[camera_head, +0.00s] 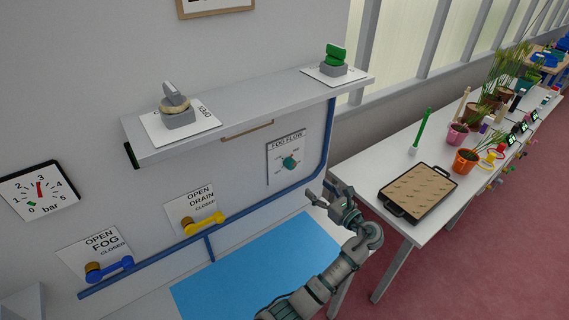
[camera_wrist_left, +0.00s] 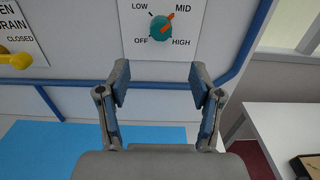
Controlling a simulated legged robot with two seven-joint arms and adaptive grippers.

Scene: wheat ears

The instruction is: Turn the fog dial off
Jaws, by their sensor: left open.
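The fog dial (camera_head: 290,162) is a round teal knob on a white "FOG FLOW" plate on the wall. In the left wrist view the dial (camera_wrist_left: 159,31) has an orange pointer aimed up and right, toward MID. LOW is at its upper left, OFF at its lower left and HIGH at its lower right. My left gripper (camera_head: 321,187) is open and empty, to the right of and below the dial in the head view. In the left wrist view its spread fingers (camera_wrist_left: 158,82) stand below the dial, apart from it. My right gripper is not in view.
A blue pipe (camera_head: 245,213) runs below the plate and rises on its right. A grey shelf (camera_head: 245,110) juts out above. Yellow drain (camera_head: 203,221) and blue fog (camera_head: 110,268) levers are at left. A white table (camera_head: 398,150) with a tray and pots stands right.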

